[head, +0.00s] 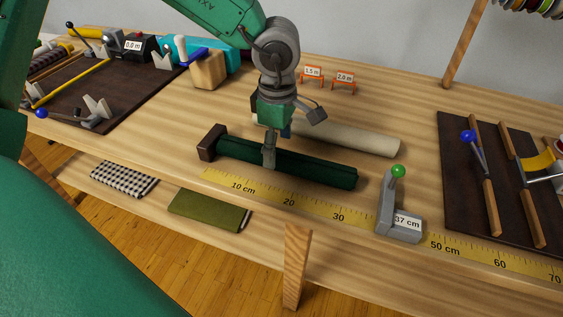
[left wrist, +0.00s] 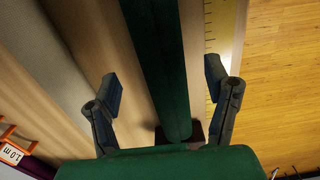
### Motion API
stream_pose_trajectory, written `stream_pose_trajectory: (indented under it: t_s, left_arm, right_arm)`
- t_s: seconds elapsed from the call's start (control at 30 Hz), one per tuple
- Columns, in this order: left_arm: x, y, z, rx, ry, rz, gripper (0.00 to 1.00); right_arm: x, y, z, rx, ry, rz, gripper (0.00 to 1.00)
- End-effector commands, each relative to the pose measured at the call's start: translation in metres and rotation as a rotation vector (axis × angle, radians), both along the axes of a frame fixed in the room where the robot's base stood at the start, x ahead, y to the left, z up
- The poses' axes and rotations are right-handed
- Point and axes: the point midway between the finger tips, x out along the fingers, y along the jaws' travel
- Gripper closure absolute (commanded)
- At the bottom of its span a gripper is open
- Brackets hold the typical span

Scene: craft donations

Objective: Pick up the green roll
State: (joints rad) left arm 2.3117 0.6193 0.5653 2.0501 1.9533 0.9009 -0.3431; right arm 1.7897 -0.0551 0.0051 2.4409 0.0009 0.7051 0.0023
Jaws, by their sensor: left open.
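The dark green roll (head: 320,170) lies on the wooden table behind the yellow ruler, its left end at a dark brown block (head: 209,143). My left gripper (head: 277,146) is open and comes down over the roll from above, left of its middle. One finger shows on the near side of the roll; the far finger is partly hidden. In the left wrist view the roll (left wrist: 166,60) runs between the two spread fingers, with a visible gap on each side, so they do not grip it. My right gripper is not in view.
A beige roll (head: 360,137) lies close behind the green one. A grey stop with a green knob (head: 385,213) stands beyond its right end on the ruler (head: 330,216). A wooden block (head: 208,72) stands back left. A dark board (head: 470,200) lies at right.

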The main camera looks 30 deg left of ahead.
Motion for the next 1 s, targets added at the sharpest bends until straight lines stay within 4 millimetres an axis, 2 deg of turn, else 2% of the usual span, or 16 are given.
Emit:
stream_pose_trajectory:
  t_s: [0.03, 0.2, 0.47, 0.57, 0.63, 0.67, 1.0]
  left_arm:
    - [-0.002, -0.001, -0.011, 0.003, 0.003, -0.002, 0.29]
    - [-0.003, 0.001, -0.037, 0.001, 0.003, -0.001, 0.29]
    - [-0.003, 0.004, -0.041, -0.002, 0.001, 0.000, 0.29]
    - [-0.002, 0.004, -0.041, -0.002, 0.001, 0.000, 0.61]
    - [-0.002, 0.003, -0.041, -0.001, 0.001, 0.000, 0.85]
    - [-0.002, 0.003, -0.041, -0.001, 0.001, 0.000, 0.90]
    - [-0.002, 0.003, -0.035, -0.001, 0.000, 0.000, 0.91]
  right_arm:
    - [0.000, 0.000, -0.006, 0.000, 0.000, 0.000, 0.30]
    - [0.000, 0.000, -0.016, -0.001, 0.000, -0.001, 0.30]
    - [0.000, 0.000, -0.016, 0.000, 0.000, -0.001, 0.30]
    - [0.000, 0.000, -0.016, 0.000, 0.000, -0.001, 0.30]
    - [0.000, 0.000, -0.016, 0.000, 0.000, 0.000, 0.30]
    - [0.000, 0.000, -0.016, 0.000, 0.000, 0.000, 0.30]
    - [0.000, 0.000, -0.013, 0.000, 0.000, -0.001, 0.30]
